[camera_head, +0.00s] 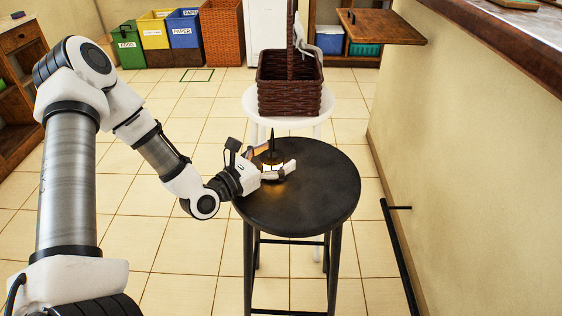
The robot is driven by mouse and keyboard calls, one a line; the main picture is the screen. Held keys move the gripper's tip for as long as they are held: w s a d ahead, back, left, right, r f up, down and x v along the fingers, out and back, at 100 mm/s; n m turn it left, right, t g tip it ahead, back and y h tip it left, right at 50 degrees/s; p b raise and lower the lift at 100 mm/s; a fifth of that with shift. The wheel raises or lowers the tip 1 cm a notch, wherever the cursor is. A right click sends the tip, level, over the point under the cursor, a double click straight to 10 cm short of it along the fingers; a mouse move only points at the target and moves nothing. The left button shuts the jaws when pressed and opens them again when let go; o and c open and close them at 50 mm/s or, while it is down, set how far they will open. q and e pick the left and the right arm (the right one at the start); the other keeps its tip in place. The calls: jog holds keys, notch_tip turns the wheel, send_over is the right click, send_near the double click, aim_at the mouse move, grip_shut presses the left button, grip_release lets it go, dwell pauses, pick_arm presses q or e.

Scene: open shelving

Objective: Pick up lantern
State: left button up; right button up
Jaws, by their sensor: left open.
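A small dark lantern (272,153) with a thin upright top and a warm glow at its base stands on the round black stool (310,208). My left gripper (280,160) reaches in from the left, low over the stool top. Its fingers are open, one on the far side and one on the near side of the lantern. The fingers hide part of the lantern, and I cannot tell whether they touch it. My right gripper is not in view.
A white stool (326,105) behind the black stool holds a brown wicker basket (290,97) with a tall handle. Recycling bins (186,28) stand at the back left. A cream wall (450,130) with a dark rail (400,255) bounds the right. Tiled floor is clear around the stools.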

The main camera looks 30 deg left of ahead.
pick_arm(q)
jog(key=shift+s+a+r, duration=0.15)
jog(key=shift+s+a, duration=0.05)
jog(key=shift+s, duration=0.15)
jog(key=c, duration=0.3)
jog(key=shift+s+a, duration=0.1)
jog(key=c, duration=1.2)
jog(key=shift+o, duration=0.2)
jog(key=shift+d, duration=0.2)
